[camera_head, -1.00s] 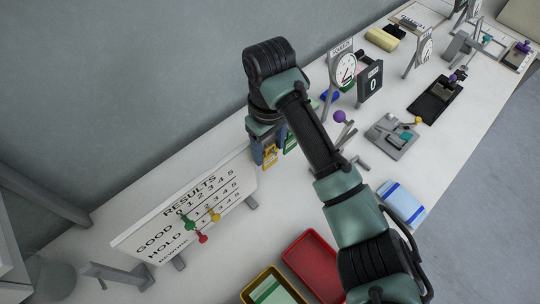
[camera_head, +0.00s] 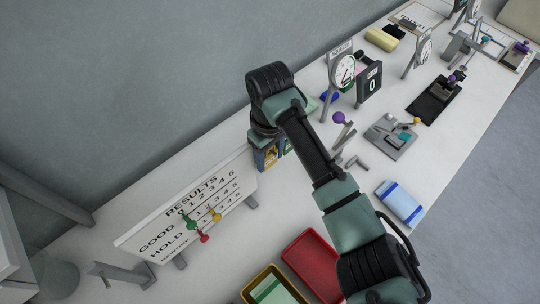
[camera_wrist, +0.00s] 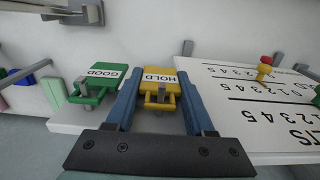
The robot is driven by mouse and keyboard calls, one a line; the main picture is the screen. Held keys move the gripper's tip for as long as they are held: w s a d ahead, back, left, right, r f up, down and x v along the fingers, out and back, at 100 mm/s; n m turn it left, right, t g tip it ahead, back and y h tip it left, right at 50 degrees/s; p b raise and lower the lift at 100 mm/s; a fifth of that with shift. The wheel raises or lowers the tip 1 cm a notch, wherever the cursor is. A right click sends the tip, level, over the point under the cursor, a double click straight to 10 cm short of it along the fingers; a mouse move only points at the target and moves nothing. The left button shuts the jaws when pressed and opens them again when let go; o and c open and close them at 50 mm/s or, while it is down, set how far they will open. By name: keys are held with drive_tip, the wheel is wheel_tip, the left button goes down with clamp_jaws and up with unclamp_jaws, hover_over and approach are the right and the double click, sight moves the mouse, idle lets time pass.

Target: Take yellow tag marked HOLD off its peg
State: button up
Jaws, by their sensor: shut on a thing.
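The yellow tag marked HOLD (camera_wrist: 159,84) is between the two blue fingers of my gripper (camera_wrist: 160,100) in the wrist view. The fingers press on its left and right sides. A grey peg end shows at the tag's yellow loop, so the tag appears to be still at its peg. In the head view the yellow tag (camera_head: 270,155) shows small below my gripper (camera_head: 268,150), partly hidden by it. The green tag marked GOOD (camera_wrist: 97,82) hangs to the left in the wrist view, apart from the fingers.
The white RESULTS board (camera_head: 190,215) with coloured pegs stands close by, at the right in the wrist view. A red tray (camera_head: 314,266) and a yellow tray (camera_head: 262,278) lie at the front. Gauges and fixtures stand farther along the bench.

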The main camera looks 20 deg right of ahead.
drive_tip(key=shift+r+b, duration=0.1)
drive_tip(key=shift+b, duration=0.2)
drive_tip(key=shift+r, duration=0.15)
drive_tip(key=s+d, duration=0.3)
drive_tip(key=s, duration=0.5)
drive_tip(key=s+d, duration=0.3)
drive_tip(key=s, duration=0.6)
drive_tip(key=shift+p, duration=0.35)
